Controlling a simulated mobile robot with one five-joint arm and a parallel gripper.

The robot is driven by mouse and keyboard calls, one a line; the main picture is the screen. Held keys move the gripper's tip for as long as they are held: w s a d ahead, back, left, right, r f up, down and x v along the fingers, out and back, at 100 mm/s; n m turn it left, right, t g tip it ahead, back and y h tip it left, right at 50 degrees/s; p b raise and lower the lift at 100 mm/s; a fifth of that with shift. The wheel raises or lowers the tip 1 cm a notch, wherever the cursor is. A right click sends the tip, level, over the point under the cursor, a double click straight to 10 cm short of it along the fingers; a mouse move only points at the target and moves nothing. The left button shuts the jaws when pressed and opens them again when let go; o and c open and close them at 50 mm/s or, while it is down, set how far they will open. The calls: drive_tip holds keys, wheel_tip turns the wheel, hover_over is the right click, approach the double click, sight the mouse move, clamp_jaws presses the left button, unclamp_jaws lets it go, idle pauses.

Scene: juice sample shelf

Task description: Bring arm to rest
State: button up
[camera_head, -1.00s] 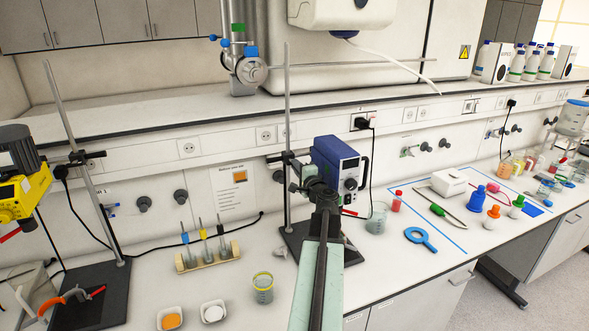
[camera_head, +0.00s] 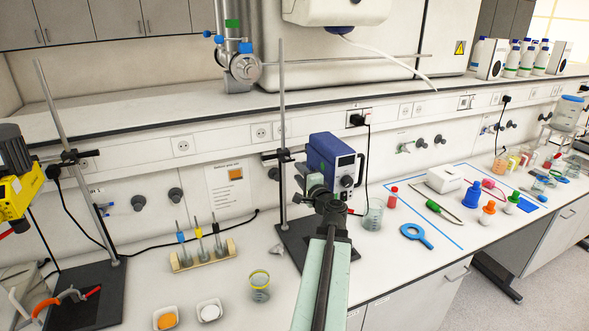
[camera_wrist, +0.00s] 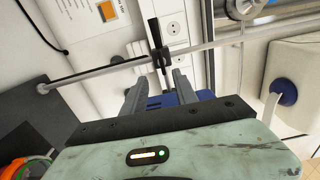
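My arm rises from the bottom middle of the head view and reaches out over the bench. My gripper (camera_wrist: 160,88) shows in the wrist view with its two grey fingers apart and nothing held between them. Beyond the fingers are a blue device (camera_head: 334,160) and a metal stand rod (camera_head: 282,110) with a dark clamp. In the head view the arm's end covers part of the blue device, and the fingertips cannot be made out there. Whether the arm touches the device or the stand cannot be told.
A small beaker (camera_head: 260,286) and a wooden rack (camera_head: 203,256) with tubes stand left of the arm. A yellow device (camera_head: 20,190) hangs at far left.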

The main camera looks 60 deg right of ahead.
drive_tip(key=shift+s+a, duration=0.15)
drive_tip(key=shift+s, duration=0.05)
drive_tip(key=shift+w, duration=0.1)
